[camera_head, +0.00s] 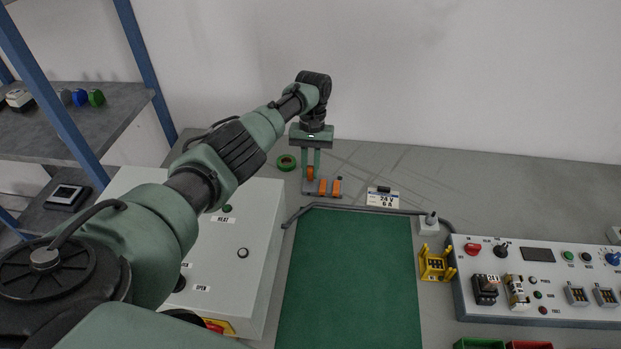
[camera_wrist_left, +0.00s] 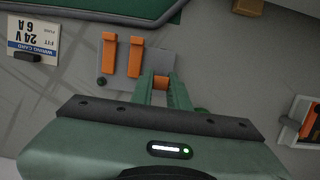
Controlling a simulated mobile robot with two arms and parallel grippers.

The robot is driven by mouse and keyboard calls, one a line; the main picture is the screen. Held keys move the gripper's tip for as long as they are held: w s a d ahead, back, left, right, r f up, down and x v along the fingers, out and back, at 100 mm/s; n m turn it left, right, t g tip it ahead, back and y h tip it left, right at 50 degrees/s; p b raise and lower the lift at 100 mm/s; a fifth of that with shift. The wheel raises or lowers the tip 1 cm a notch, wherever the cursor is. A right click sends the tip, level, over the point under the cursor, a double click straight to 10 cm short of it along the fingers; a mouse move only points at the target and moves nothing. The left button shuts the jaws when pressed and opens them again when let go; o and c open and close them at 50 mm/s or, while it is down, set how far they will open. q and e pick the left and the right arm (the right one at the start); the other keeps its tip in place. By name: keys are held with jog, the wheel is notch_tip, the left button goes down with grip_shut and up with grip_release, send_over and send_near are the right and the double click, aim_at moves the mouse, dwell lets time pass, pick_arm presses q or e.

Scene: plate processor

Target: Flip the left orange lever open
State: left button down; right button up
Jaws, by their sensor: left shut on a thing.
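A small grey connector block (camera_head: 309,193) with three orange levers stands on the bench behind the green mat. My left gripper (camera_head: 311,170) points down at it and is shut on the left orange lever (camera_head: 310,173). That lever shows higher than the middle lever (camera_head: 323,187) and the right lever (camera_head: 337,186). In the left wrist view, the left lever (camera_wrist_left: 160,82) is between my fingertips, partly hidden by them. The other two levers show there as long flat strips, the middle one (camera_wrist_left: 136,56) and the right one (camera_wrist_left: 109,52). My right gripper is not in view.
A grey cable (camera_head: 360,209) runs along the mat's (camera_head: 350,270) back edge. A grey cabinet (camera_head: 255,230) stands front left, a control panel (camera_head: 540,300) at right.

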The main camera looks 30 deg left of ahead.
pick_arm(q)
jog(key=shift+r, duration=0.1)
jog(key=c, duration=1.4)
grip_release()
jog(key=shift+o, duration=0.2)
jog(key=b+v, duration=0.1)
jog(key=v, duration=0.6)
jog(key=shift+r, duration=0.4)
jog(key=shift+w+a, duration=0.1)
jog(key=shift+w, duration=0.05)
